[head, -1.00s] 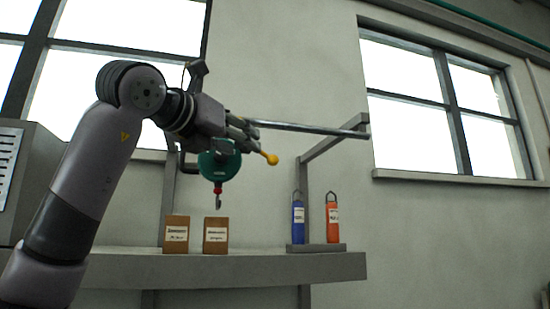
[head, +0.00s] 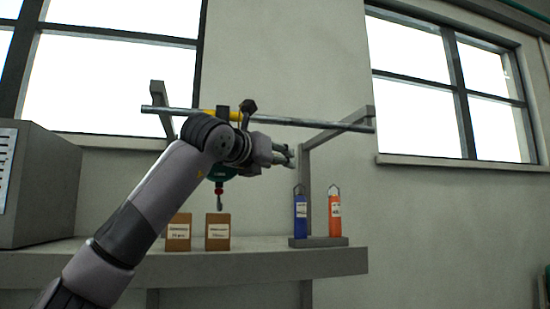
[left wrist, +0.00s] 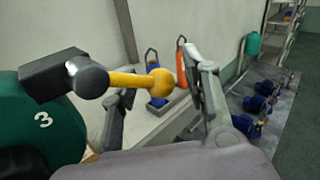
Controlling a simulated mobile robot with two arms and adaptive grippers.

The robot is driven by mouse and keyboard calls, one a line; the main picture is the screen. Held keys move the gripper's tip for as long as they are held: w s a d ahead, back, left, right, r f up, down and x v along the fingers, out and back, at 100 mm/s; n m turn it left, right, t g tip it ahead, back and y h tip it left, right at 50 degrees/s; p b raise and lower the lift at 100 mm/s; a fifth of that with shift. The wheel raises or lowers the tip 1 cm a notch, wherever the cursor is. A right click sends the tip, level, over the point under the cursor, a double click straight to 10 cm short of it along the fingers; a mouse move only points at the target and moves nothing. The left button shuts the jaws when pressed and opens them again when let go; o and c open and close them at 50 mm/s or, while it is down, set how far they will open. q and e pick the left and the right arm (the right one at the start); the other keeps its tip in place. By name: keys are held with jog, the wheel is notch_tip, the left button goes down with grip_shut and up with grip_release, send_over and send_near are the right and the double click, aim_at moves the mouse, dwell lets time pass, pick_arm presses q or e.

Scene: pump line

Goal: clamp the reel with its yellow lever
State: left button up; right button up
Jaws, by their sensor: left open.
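The green reel (head: 219,173) hangs under a grey bar (head: 320,124), mostly behind my left arm in the head view. In the left wrist view the reel (left wrist: 40,125), marked 3, is at the left. Its yellow lever (left wrist: 125,80) reaches right from a dark pivot and ends in a yellow ball. My left gripper (left wrist: 164,85) is open, with its fingers on either side of the ball in that picture; I cannot tell whether they touch it. In the head view the left gripper (head: 288,155) is right of the reel. The right gripper is not in view.
Two brown labelled boxes (head: 217,230) stand on the grey shelf (head: 200,264) below the reel's hook. A blue cylinder (head: 300,217) and an orange cylinder (head: 335,217) stand on a holder at the right. A yellow piece (head: 208,113) shows at the bar.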

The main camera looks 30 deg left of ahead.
pick_arm(q)
jog(key=shift+c, duration=0.5)
grip_shut()
dwell(0.3)
